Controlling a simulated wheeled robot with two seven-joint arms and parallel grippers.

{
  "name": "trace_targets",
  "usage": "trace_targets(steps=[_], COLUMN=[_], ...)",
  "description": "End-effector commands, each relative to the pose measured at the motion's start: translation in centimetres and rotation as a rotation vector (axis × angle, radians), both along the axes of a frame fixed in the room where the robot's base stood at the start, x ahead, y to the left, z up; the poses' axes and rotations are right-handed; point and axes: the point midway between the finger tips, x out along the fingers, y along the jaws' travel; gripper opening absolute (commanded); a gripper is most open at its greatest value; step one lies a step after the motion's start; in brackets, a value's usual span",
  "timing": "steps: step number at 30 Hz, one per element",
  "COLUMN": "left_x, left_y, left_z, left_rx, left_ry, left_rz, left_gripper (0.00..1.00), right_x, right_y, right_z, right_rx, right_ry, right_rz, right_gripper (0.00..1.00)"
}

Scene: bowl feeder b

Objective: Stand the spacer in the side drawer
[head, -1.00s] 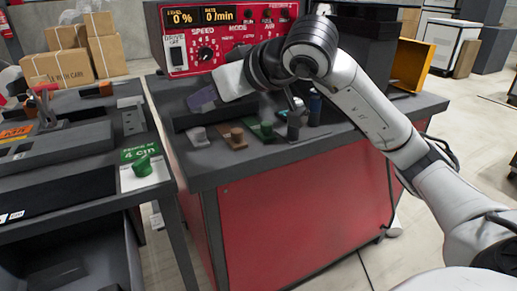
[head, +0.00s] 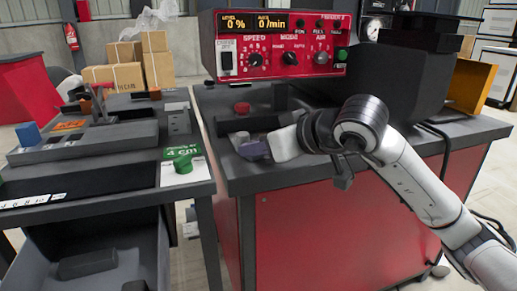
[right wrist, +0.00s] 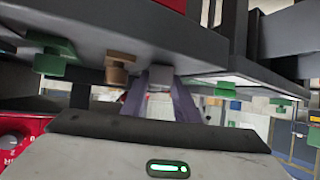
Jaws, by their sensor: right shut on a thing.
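My right gripper (head: 256,150), with purple fingers, is low over the front left of the red machine's bench. In the right wrist view its fingers (right wrist: 160,100) are shut on a small grey piece (right wrist: 161,77), which looks like the spacer. The head view shows that grey piece (head: 239,139) just beyond the fingers. I cannot tell whether it still touches the bench. The side drawer (head: 28,262) is open under the left table, with a dark block (head: 88,263) inside. My left gripper is not in view.
A green piece (head: 183,164) stands on a 4 cm card (head: 180,179) on the left table. The control panel (head: 280,45) rises behind.

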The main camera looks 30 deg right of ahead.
Motion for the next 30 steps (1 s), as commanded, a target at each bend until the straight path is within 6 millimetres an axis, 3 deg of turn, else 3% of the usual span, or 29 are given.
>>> trace_targets(steps=[7,8,9,20,23,30], left_x=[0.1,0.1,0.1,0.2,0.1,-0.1], left_y=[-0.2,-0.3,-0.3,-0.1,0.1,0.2], left_z=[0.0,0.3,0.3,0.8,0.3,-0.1], left_rx=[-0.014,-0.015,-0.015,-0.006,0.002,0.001], left_ry=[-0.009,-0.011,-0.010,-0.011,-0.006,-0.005], left_rz=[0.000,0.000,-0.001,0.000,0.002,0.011], left_gripper=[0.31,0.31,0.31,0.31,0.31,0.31], right_x=[0.0,0.0,0.0,0.0,-1.1,-5.8], right_y=[0.0,0.0,0.0,0.0,-0.3,-1.0], right_z=[-0.5,-0.3,-0.3,0.3,0.7,3.2], right_rx=[-0.001,0.000,0.000,0.001,-0.004,-0.008], right_ry=[-0.001,0.000,0.000,0.001,-0.001,0.000], right_rz=[0.000,0.001,0.001,0.000,-0.003,-0.002], right_gripper=[0.04,0.33,0.35,0.35,0.35,0.35])
